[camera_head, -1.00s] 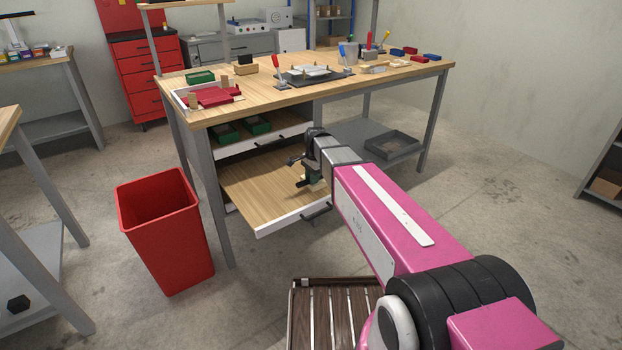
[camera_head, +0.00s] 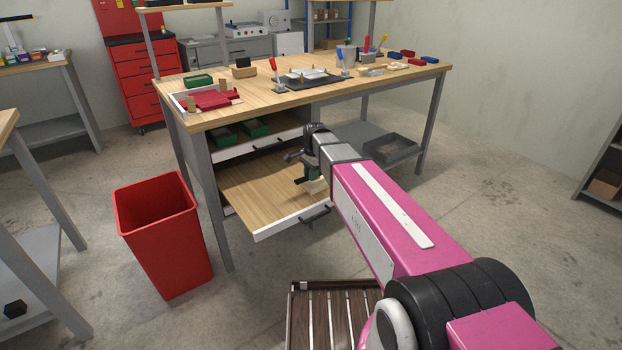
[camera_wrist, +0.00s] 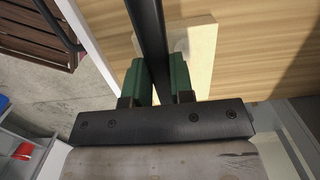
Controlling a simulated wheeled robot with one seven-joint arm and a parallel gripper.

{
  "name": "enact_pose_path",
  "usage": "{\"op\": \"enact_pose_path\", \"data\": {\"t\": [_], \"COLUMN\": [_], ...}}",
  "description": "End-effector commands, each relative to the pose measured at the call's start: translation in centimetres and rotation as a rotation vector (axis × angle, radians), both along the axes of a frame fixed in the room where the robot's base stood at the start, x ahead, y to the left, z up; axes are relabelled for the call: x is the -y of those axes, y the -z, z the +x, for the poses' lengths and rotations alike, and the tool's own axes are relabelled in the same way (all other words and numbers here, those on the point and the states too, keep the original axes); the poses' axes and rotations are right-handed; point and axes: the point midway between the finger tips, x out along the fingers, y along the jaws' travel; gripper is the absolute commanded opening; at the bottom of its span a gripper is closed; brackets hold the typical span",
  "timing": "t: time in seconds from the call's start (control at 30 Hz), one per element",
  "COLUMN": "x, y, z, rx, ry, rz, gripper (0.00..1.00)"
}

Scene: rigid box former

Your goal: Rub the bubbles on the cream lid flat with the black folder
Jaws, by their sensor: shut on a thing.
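My gripper (camera_wrist: 160,82) is shut on the black folder (camera_wrist: 150,35), a dark narrow bar between its green fingers in the wrist view. The cream lid (camera_wrist: 201,62) lies flat on the wooden drawer bottom, beneath the folder. A pale rounded bump, likely a bubble (camera_wrist: 181,46), shows on the lid just right of the folder. The folder and fingers hide the lid's left part. I cannot tell whether the folder touches the lid. In the head view, my gripper (camera_head: 304,172) is over the pulled-out drawer (camera_head: 250,190), and the lid is mostly hidden there.
The drawer's white front and dark handle (camera_head: 314,216) face me. A red bin (camera_head: 164,235) stands left. A slatted wooden surface (camera_head: 335,315) is low in front.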

Motion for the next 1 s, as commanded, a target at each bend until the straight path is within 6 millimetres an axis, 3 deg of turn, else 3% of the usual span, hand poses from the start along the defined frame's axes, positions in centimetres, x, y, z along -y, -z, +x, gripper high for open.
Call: {"op": "enact_pose_path", "data": {"t": [0.53, 1.0], "x": [0.0, 0.0], "y": [-3.8, -4.0], "z": [0.0, 0.0], "rx": [0.000, 0.000], "ry": [0.000, 0.000], "rz": [0.000, 0.000], "gripper": [0.00, 0.00]}}
